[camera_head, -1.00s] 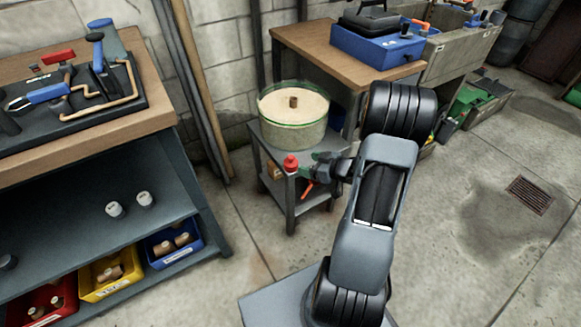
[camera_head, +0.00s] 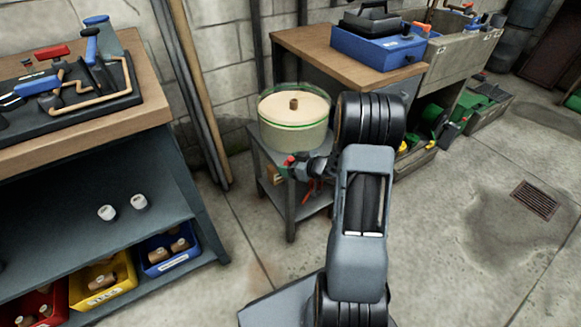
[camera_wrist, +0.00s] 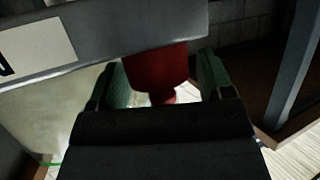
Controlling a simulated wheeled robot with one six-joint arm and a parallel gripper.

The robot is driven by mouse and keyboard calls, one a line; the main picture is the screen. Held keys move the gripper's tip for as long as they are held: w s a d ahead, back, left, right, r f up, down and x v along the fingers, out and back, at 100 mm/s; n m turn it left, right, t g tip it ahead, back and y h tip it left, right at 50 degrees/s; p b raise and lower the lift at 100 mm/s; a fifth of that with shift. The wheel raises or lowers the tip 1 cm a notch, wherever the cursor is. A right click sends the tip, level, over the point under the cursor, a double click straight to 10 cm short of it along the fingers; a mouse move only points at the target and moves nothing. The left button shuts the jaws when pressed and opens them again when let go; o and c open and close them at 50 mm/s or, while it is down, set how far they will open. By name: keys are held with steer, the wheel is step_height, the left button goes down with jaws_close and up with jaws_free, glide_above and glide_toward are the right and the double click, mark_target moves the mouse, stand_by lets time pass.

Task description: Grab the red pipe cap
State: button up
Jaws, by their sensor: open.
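The red pipe cap (camera_head: 289,160) sits at the front corner of the small grey side table (camera_head: 266,150), in front of the round tub. In the wrist view the red cap (camera_wrist: 160,75) shows between the two green-padded fingers of my gripper (camera_wrist: 163,85), with dark gaps or background on both sides. My gripper is open and its fingers stand around the cap; whether either finger touches it I cannot tell. In the head view my gripper (camera_head: 297,163) is at the cap and hides part of it.
A round tub with a pale lid (camera_head: 294,122) stands on the side table just behind the cap. A wooden workbench (camera_head: 345,55) with a blue toolbox (camera_head: 378,48) is behind. A shelf with bins (camera_head: 103,280) stands at left. Open concrete floor lies right.

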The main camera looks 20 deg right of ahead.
steer(key=c, duration=0.8)
steer(key=shift+r, duration=0.1)
